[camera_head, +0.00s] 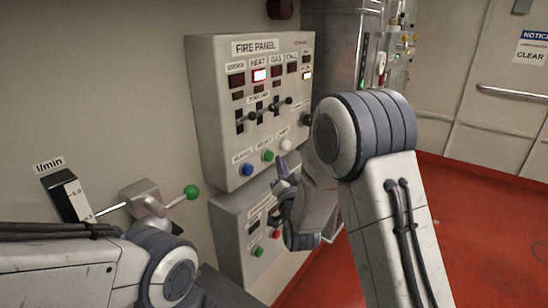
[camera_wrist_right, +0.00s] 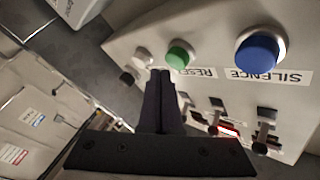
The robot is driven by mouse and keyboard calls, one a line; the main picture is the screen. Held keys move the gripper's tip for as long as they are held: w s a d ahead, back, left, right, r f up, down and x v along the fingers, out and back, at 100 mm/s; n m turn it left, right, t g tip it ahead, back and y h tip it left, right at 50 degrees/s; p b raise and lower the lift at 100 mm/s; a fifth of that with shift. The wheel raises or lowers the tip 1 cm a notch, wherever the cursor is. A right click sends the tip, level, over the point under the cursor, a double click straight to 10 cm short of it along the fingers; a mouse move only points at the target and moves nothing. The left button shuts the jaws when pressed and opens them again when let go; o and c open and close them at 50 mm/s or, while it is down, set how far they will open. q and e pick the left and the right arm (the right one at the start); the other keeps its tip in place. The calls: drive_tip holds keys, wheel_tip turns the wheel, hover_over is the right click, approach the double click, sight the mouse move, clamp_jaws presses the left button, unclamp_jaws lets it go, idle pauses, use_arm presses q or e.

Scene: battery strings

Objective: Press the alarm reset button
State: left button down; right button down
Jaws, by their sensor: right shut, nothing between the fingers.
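The fire panel (camera_head: 215,110) is a pale wall box. Along its lower edge are a blue button (camera_head: 247,169), a green button (camera_head: 267,156) and a white button (camera_head: 285,144). In the right wrist view the green button (camera_wrist_right: 180,55) sits by the RESET label (camera_wrist_right: 196,73), and the blue button (camera_wrist_right: 258,52) by SILENCE. My right gripper (camera_head: 283,170) is shut and empty, just below the buttons. In the wrist view its fingertips (camera_wrist_right: 160,72) overlap the space between the green and white buttons; I cannot tell if they touch. My left gripper is out of view.
The HEAT lamp (camera_head: 260,74) is lit. Switches (camera_head: 258,112) stick out above the buttons. A second box (camera_head: 228,235) with small buttons hangs below. A lever with a green knob (camera_head: 191,191) juts out at left. Red floor (camera_head: 480,230) is open at right.

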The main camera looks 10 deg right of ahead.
drive_tip(key=shift+a, duration=0.1)
idle(0.3)
drive_tip(key=shift+w+a+b, duration=0.25)
drive_tip(key=shift+w+b, duration=0.05)
drive_tip(key=shift+b, duration=0.05)
drive_tip(key=shift+w+a, duration=0.45)
drive_tip(key=shift+w, duration=0.05)
idle(1.0)
drive_tip(key=shift+s+b, duration=0.1)
drive_tip(key=shift+b, duration=0.2)
drive_tip(key=shift+s+d+f+b, duration=0.15)
drive_tip(key=shift+s+d+b, duration=0.4)
drive_tip(key=shift+s+d, duration=0.25)
